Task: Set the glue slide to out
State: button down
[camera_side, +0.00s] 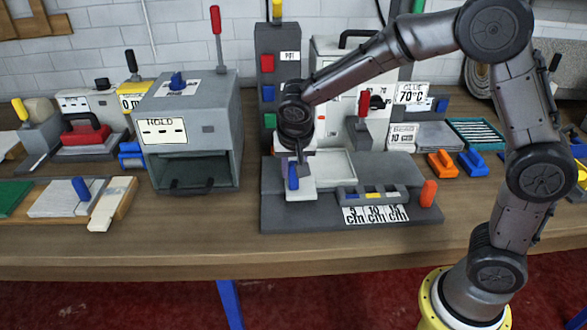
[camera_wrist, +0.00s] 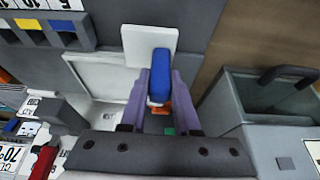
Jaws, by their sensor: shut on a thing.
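A blue upright handle (camera_side: 293,180) stands on a small white plate (camera_side: 301,195) at the front left of a grey bench unit (camera_side: 330,217). My gripper (camera_side: 295,162) comes down over the handle and is shut on it. In the wrist view the fingers (camera_wrist: 160,92) clasp the blue handle (camera_wrist: 177,62) from both sides, with the white plate (camera_wrist: 138,43) beyond it. A shallow white tray (camera_side: 332,165) adjoins the plate. No label naming the glue slide is clearly legible. A 70°C label (camera_side: 411,93) is on the machine behind.
A grey HOLD box (camera_side: 205,93) with an open front stands close on the left. A red lever (camera_side: 363,103) and tall button panel (camera_side: 270,70) stand behind.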

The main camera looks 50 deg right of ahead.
dwell(0.3)
jog(key=s+d, duration=1.2)
jog(key=shift+r, duration=0.1)
jog(key=c, duration=0.6)
grip_release()
jog(key=shift+c, duration=0.2)
jog(key=v, duration=1.3)
jog(key=shift+r, duration=0.35)
jog(key=shift+s+a, duration=0.1)
jog(key=shift+s, duration=0.05)
